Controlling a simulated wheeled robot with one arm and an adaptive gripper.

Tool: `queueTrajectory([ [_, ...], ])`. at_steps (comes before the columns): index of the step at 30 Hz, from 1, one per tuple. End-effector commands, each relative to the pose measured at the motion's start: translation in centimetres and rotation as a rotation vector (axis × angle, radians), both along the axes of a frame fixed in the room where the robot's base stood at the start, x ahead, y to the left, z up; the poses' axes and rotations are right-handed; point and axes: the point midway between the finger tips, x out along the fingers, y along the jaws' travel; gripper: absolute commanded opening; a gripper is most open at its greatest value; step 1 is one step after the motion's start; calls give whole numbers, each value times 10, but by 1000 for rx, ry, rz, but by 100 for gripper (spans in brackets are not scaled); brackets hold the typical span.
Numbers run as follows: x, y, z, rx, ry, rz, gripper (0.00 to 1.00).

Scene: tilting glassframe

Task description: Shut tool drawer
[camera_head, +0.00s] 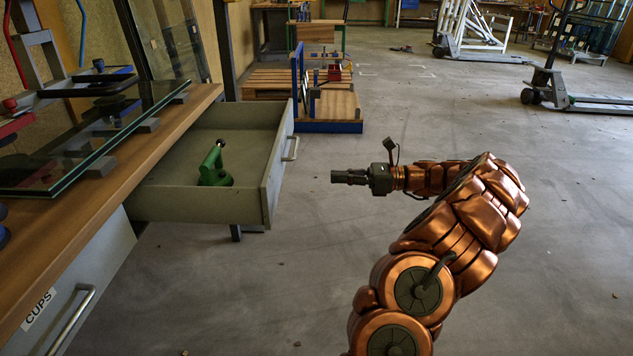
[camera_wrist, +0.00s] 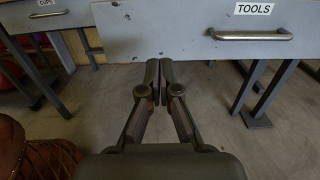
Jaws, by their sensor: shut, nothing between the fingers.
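The tool drawer (camera_head: 268,180) is grey and stands pulled out from under the wooden bench top in the head view. A green tool with a dark knob (camera_head: 213,170) stands inside it. The wrist view shows the drawer's front (camera_wrist: 180,30) with a "TOOLS" label (camera_wrist: 254,9) and a metal bar handle (camera_wrist: 250,35). The handle also shows in the head view (camera_head: 291,148). My gripper (camera_head: 340,177) is shut and empty, to the right of the drawer front and apart from it. In the wrist view my fingers (camera_wrist: 158,70) are together, pointing toward the drawer's lower edge, left of the handle.
A "CUPS" drawer (camera_head: 75,285) with its own handle is at the lower left, under the bench (camera_head: 120,160). Glass sheets (camera_head: 110,130) lie on the bench. A blue-framed wooden stand (camera_head: 330,110) is beyond the drawer. The floor around my arm is clear.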

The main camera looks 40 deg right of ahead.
Motion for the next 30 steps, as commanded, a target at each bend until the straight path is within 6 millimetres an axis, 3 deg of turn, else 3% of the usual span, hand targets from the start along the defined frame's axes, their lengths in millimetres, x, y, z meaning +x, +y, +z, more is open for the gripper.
queueTrajectory([
  [21,75,89,-3,-1,0,8,0],
  [30,85,100,0,-1,0,3,0],
])
